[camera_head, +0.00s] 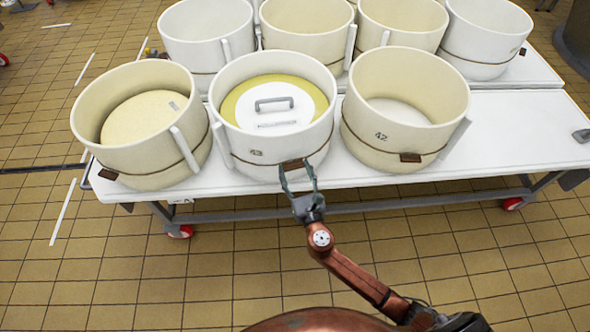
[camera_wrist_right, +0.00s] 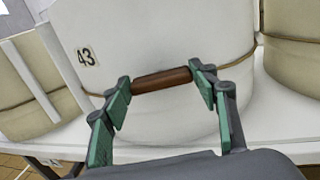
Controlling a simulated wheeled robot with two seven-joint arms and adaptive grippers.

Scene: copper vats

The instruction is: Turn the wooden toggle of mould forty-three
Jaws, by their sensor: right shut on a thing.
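Mould forty-three (camera_head: 262,150) is the white round mould in the middle of the front row, labelled 43, with a cord around it. It also shows in the right wrist view (camera_wrist_right: 165,50). Its wooden toggle (camera_wrist_right: 162,79) is a brown bar at the front of the cord. In the head view the toggle (camera_head: 294,164) is partly covered by my right gripper (camera_head: 297,178). My right gripper (camera_wrist_right: 163,85) is shut on the toggle, with one green finger at each end of the bar. My left gripper is not in view.
Mould 42 (camera_head: 404,112) stands to the right and another cream mould (camera_head: 140,125) to the left, each with its own toggle. Several moulds stand in a row behind. The white table (camera_head: 530,130) has free room at its right end.

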